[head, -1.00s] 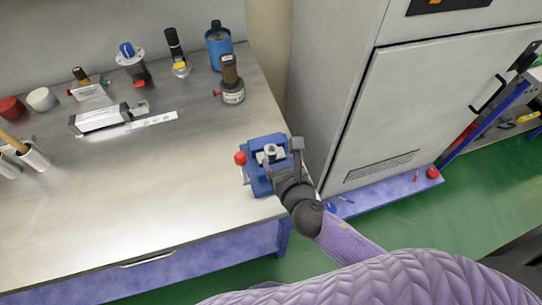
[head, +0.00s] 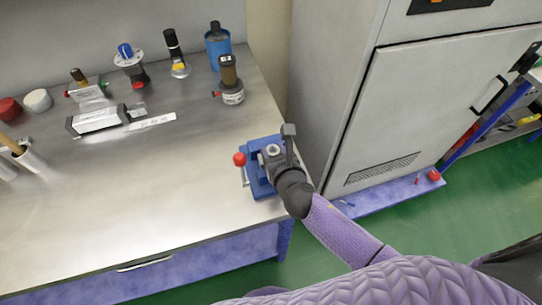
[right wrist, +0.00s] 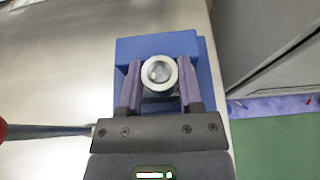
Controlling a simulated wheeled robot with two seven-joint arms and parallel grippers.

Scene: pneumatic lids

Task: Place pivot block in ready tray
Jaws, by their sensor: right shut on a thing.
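A metal piece with a round bored top, which I take to be the pivot block (head: 273,150), sits at the blue vise (head: 259,182) near the right edge of the bench. It also shows in the right wrist view as a bright ring (right wrist: 159,74). My right gripper (head: 276,158) is shut on it from above, with a purple-padded finger on each side of the ring in the right wrist view (right wrist: 160,85). The lower part of the block is hidden. I cannot make out which thing is the ready tray. My left gripper is not in view.
A vise handle with a red knob (head: 239,159) stands left of the vise. The middle of the bench (head: 130,190) is clear. A grey cabinet (head: 420,110) stands right.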

